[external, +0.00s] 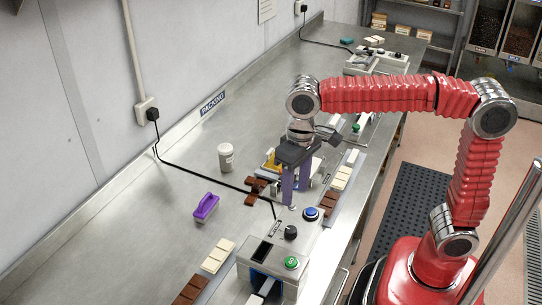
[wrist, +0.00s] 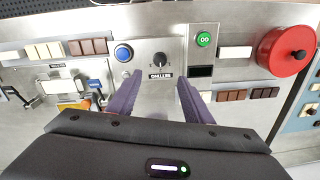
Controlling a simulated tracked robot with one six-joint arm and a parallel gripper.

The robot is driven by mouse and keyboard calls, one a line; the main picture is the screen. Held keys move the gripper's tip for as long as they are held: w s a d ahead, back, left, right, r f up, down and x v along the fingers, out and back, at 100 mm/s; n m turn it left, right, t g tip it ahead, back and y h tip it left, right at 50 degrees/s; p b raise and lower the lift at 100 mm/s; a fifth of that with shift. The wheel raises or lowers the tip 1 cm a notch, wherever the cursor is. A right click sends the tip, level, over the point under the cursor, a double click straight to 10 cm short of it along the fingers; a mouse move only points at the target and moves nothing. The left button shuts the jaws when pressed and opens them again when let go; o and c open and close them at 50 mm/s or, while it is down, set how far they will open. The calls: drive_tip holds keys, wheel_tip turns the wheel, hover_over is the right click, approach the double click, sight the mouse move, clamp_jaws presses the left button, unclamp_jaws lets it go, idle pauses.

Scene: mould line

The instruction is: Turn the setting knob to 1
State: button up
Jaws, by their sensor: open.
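The setting knob (wrist: 160,60) is a small black round knob on the steel panel, with a label below it that appears upside down in the wrist view. It also shows in the external view (external: 290,232), in front of the machine with the green button. Its pointer and dial marks are too small to read. My gripper (wrist: 160,86) is open and empty, its two purple fingers spread wide. In the wrist view the knob lies just above the fingertips, between their lines. In the external view my gripper (external: 292,200) hangs above the bench, behind the knob and apart from it.
A blue button (wrist: 123,53) and a green button (wrist: 203,39) flank the knob. A red round part (wrist: 286,52) sits at the right. Chocolate bars (external: 218,255), a purple brush-like object (external: 205,206) and a cup (external: 225,157) stand on the bench.

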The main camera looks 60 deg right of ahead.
sight(292, 229)
drive_tip(key=f, duration=1.3)
drive_tip(key=shift+w+a+f, duration=0.1)
drive_tip(key=shift+a+f, duration=0.25)
drive_tip(key=shift+f, duration=0.05)
drive_tip(key=shift+c, duration=0.4)
drive_tip(key=c, duration=1)
drive_tip(key=shift+n, duration=0.4)
drive_tip(key=n, duration=1)
drive_tip(key=shift+g, duration=0.3)
drive_tip(key=shift+d+n, duration=0.1)
drive_tip(key=shift+n, duration=0.2)
